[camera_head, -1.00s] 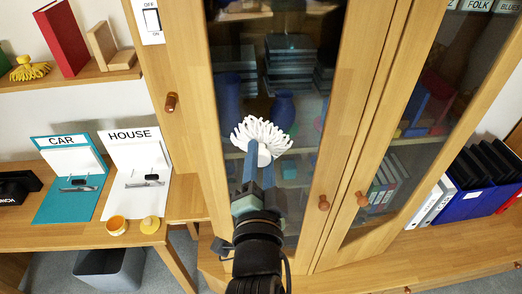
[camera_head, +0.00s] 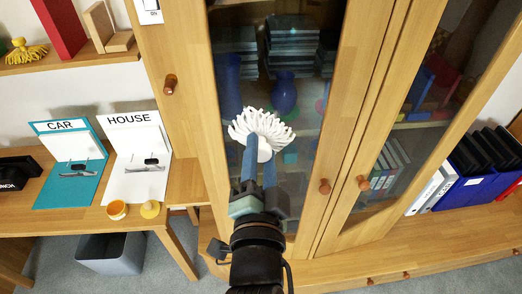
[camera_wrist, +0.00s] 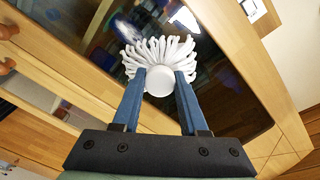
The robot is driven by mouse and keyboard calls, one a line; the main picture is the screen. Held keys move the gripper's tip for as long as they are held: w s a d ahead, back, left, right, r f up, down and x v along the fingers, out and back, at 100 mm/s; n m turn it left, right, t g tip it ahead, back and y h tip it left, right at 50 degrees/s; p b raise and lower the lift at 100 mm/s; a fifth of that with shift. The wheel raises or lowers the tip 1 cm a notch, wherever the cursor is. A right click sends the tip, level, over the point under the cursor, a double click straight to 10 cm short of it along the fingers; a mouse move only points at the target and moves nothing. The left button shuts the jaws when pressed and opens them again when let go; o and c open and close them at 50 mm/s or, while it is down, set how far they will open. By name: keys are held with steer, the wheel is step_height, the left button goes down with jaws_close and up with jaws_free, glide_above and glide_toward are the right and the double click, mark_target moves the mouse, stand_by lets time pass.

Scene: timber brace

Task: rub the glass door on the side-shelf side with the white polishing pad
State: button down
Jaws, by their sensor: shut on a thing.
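My gripper (camera_head: 258,155) is shut on the white polishing pad (camera_head: 262,126), a fluffy, many-stranded white thing with a round hub. The pad is in front of the left glass door (camera_head: 303,165), the one nearer the side shelf. In the wrist view the pad (camera_wrist: 160,55) sits between the blue fingers of my gripper (camera_wrist: 158,85), strands toward the dark glass (camera_wrist: 215,65). I cannot tell whether the strands touch the glass. The pad hides part of the pane and of what stands behind it.
The side shelf (camera_head: 75,65) at the upper left holds a red book and a yellow duster. Wooden knobs (camera_head: 325,186) stick out from the doors. A second glass door (camera_head: 425,100) is to the right. A desk (camera_head: 70,225) with car and house boards stands at the left.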

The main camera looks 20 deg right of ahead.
mark_target(282, 144)
step_height(282, 144, down, 6)
steer(key=w+b, duration=0.1)
steer(key=b, duration=0.3)
steer(key=p+x, duration=0.2)
steer(key=x, duration=0.4)
steer(key=shift+d, duration=0.15)
steer(key=shift+x, duration=1)
stand_by(0.6)
steer(key=shift+d+f, duration=0.1)
steer(key=d+p, duration=0.1)
steer(key=s+d+p, duration=0.1)
steer(key=d+p, duration=0.1)
steer(key=shift+s+d+f, duration=0.1)
steer(key=shift+s+d, duration=0.1)
steer(key=shift+s, duration=0.2)
